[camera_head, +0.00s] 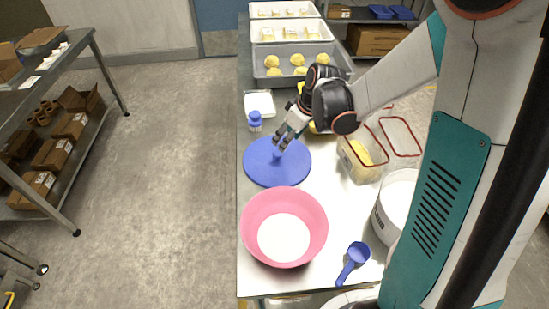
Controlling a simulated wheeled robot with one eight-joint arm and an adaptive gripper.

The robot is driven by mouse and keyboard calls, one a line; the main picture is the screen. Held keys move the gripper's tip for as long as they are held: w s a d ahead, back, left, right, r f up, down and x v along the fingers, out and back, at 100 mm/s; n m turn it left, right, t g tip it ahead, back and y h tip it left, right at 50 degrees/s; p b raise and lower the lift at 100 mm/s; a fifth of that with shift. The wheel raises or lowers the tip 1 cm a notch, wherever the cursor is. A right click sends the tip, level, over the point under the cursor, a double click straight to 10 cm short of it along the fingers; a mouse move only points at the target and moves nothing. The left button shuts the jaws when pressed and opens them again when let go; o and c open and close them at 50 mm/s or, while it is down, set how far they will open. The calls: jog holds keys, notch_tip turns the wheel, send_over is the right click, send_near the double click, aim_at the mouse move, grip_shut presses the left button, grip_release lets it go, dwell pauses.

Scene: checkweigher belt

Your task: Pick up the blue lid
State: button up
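The blue lid (262,174) is a round flat disc with a small raised knob at its middle. It lies on the metal table, behind the pink bowl. My gripper (281,143) reaches in from the upper right and points down at the knob. Its fingertips are just above and behind the knob, and look a little apart with nothing between them. Whether they touch the knob is hard to tell from this angle.
The pink bowl (250,224) with white contents stands in front of the lid. A blue-capped bottle (255,121) and a white container (259,103) are behind it. A clear box (358,163), a white bucket (399,200) and a blue scoop (354,258) are to the right. Trays (265,81) fill the back.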

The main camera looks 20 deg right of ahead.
aim_at(278, 153)
jog(key=b+x, duration=0.3)
jog(key=x, duration=0.6)
jog(key=shift+f, duration=0.25)
jog(key=c, duration=1.2)
